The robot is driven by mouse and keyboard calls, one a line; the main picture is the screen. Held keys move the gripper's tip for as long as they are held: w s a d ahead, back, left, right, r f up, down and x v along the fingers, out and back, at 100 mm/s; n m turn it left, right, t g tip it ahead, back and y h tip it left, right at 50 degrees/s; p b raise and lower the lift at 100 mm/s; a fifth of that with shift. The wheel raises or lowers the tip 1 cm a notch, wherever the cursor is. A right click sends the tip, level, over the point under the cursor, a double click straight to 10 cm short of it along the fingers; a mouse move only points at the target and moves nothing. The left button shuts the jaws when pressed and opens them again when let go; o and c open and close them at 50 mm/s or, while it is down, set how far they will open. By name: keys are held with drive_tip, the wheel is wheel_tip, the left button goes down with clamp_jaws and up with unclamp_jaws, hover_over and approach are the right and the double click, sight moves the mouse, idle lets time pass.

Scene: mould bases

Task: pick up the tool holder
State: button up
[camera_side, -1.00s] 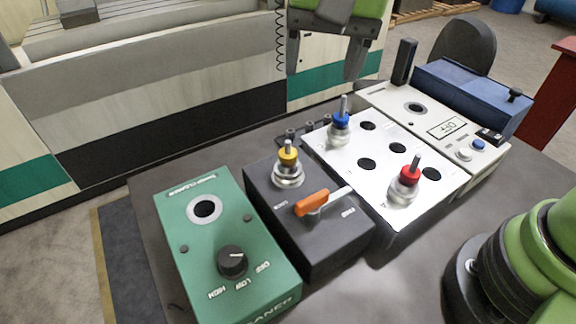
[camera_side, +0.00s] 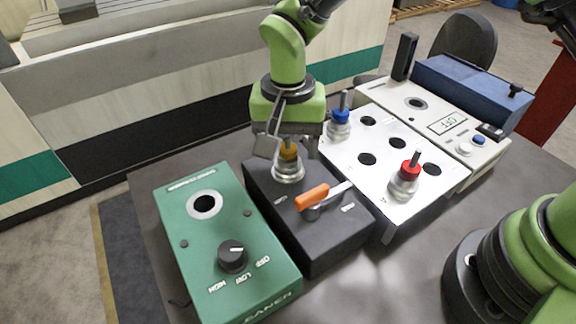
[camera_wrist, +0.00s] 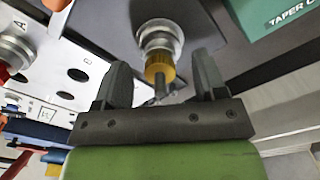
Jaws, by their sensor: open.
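The tool holder with the yellow band (camera_side: 288,153) stands upright in the dark box with the orange lever. In the side view my gripper (camera_side: 284,148) is right over it, and the holder's tip is hidden behind the gripper. In the wrist view the yellow-banded holder (camera_wrist: 160,66) lies between the two spread fingers of my gripper (camera_wrist: 160,82), with a gap on each side. Two more holders stand on the white plate, one with a blue band (camera_side: 340,116) and one with a red band (camera_side: 411,169).
The dark box (camera_side: 330,247) carries an orange lever (camera_side: 313,196) near the holder. A green box (camera_side: 206,262) with a knob and an empty hole stands at left. The white plate (camera_side: 385,150) has several empty holes. A beige box (camera_side: 440,121) and a blue box (camera_side: 468,90) stand behind.

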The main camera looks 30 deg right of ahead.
drive_tip(key=shift+f, duration=0.55)
clamp_jaws()
